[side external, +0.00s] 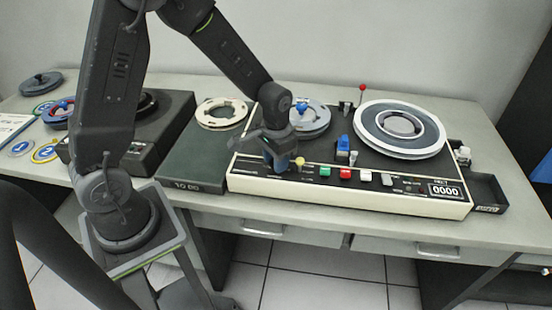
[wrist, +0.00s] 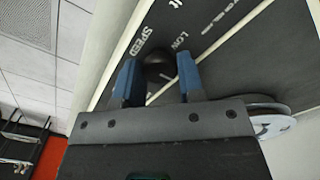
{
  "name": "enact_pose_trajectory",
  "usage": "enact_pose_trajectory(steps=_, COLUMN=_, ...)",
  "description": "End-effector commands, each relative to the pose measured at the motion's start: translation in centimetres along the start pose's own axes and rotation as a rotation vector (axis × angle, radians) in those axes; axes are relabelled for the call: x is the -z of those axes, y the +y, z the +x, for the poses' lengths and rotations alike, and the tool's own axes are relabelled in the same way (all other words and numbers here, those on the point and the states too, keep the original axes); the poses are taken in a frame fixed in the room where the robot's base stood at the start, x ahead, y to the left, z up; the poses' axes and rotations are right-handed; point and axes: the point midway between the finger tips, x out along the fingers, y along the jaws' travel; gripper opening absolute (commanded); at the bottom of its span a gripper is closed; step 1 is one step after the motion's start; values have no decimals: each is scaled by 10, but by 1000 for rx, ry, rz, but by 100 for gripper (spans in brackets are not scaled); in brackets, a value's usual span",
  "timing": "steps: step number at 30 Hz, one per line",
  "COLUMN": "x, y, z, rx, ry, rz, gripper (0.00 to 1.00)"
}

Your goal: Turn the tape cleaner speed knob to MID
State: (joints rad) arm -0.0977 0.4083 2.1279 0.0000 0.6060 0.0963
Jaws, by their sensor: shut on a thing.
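The tape machine (side external: 240,180) is a cream-sided deck with a black top. Its dark round speed knob (wrist: 158,67) shows in the wrist view, on the black panel (wrist: 225,45) beside the printed words SPEED and LOW. My gripper (wrist: 159,80) has its two blue fingers on either side of the knob and is shut on it. In the side external view my gripper (side external: 281,158) is down at the left front of the deck, and it hides the knob there. I cannot make out the knob's pointer or its setting.
A yellow knob (side external: 300,161) stands just right of my gripper, then green (side external: 325,171) and red (side external: 345,173) buttons. A blue-topped lever (side external: 343,144) and a large reel (side external: 400,128) are farther right. A dark TO DO tray (side external: 190,172) adjoins the deck's left.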

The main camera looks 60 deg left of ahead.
Motion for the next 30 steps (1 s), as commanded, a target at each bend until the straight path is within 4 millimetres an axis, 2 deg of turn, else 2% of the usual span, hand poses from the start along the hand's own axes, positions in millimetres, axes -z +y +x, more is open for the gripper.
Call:
enact_pose_trajectory(steps=2, x=1, y=0, z=-1, rx=0, ry=2, rz=0, gripper=12)
enact_pose_trajectory(steps=3, x=1, y=0, z=-1, rx=0, ry=2, rz=0, gripper=37)
enact_pose_trajectory(steps=10, x=0, y=0, z=0, rx=0, ry=1, rz=1, gripper=59)
enact_pose_trajectory(steps=20, x=1, y=0, z=-4, rx=0, ry=3, rz=1, gripper=61)
enact_pose_trajectory(steps=23, x=1, y=0, z=-15, rx=0, ry=5, rz=1, gripper=61)
enact_pose_trajectory(steps=30, x=2, y=0, z=-66, rx=1, ry=10, rz=1, gripper=61)
